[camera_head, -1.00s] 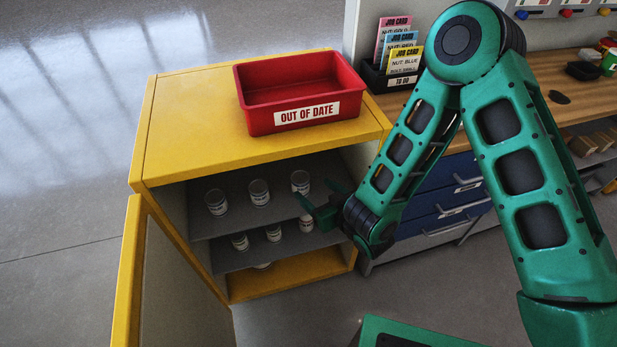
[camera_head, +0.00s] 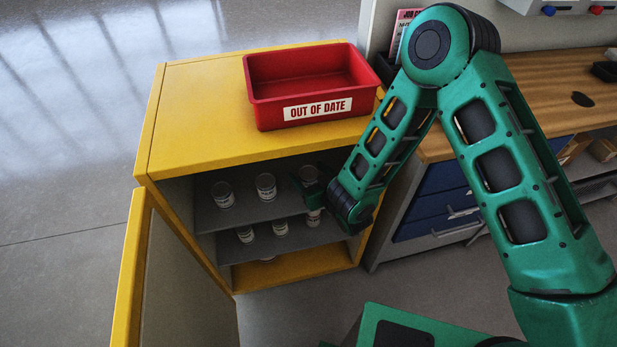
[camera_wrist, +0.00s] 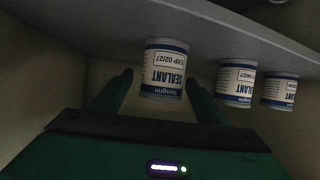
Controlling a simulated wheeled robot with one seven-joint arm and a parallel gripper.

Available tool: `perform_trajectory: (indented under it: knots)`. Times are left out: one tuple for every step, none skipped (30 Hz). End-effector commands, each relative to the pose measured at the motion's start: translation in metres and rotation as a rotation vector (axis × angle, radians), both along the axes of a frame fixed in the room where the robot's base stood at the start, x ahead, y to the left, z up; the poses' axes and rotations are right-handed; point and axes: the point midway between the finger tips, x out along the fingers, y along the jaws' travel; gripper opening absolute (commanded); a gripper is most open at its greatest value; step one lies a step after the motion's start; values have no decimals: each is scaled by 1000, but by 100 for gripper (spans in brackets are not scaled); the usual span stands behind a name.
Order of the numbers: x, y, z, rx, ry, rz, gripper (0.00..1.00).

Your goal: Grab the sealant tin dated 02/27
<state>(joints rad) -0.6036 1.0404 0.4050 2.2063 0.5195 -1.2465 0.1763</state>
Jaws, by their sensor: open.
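A white and blue sealant tin (camera_wrist: 165,68) reads EXP 02/27 in the wrist view, where the picture is upside down. My gripper (camera_wrist: 160,82) is open, with one finger on each side of this tin, not closed on it.
The yellow cabinet (camera_head: 200,120) stands open, its door (camera_head: 130,265) swung out at left. Several tins stand on the lower shelf (camera_head: 262,250). A red OUT OF DATE bin (camera_head: 262,108) sits on top. A wooden workbench (camera_head: 545,85) with blue drawers is at right.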

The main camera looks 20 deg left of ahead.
Motion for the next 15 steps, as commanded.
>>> perform_trajectory:
  knots:
    - [0,0,0,0,0,-1,68]
    - [0,-1,0,0,0,-1,68]
    - [1,-1,0,0,0,-2,68]
    - [1,-2,0,0,0,-2,68]
    - [1,-2,0,0,0,-3,61]
    - [2,-3,0,0,0,-3,51]
    - [2,-3,0,0,0,-4,44]
    - [2,-3,0,0,0,-4,37]
    - [2,-4,0,0,0,-5,28]
    - [2,-4,0,0,0,-5,20]
    - [2,-4,0,0,0,-5,15]
    - [3,-4,1,1,-1,-5,15]
    - [3,-4,1,1,-1,-5,15]
    - [3,-4,1,0,-1,-6,15]
    - [3,-4,1,0,-1,-6,15]
